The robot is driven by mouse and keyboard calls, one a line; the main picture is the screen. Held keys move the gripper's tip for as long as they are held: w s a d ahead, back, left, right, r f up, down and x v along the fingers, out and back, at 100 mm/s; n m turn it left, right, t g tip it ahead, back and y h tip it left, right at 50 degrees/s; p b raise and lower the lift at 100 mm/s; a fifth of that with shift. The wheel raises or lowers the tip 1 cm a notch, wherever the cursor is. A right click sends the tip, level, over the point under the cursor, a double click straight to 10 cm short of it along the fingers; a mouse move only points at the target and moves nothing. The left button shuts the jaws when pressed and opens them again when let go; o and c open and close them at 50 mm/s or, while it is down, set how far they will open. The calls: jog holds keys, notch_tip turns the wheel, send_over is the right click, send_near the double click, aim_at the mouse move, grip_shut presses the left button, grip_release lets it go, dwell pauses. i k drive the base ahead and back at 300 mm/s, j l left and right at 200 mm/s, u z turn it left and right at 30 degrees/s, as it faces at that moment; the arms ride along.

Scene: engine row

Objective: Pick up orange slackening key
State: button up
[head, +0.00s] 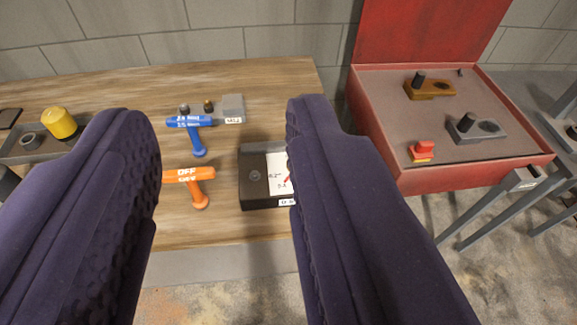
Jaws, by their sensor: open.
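The orange slackening key (197,187) is T-shaped and marked "OFF" on its crossbar. It lies on the wooden table (228,235), its crossbar to the upper left and its round end toward the lower right. My gripper (222,112) is open, with two dark purple fingers at left and right of the picture. In the picture the key shows between the fingers, near the left one, whose edge may hide the crossbar's left end. The gripper holds nothing. How far the fingers are above the table is hard to tell.
A blue T-shaped key (190,124) lies just behind the orange one. A black box (262,188) with a white label stands to its right, partly behind the right finger. A grey tray with a yellow cylinder (59,123) is at left. An open red case (455,180) stands at right.

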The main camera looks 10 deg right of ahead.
aim_at(200, 201)
jog(key=u, duration=0.35)
jog(key=i+j+z, duration=0.4)
jog(key=i+j, duration=0.9)
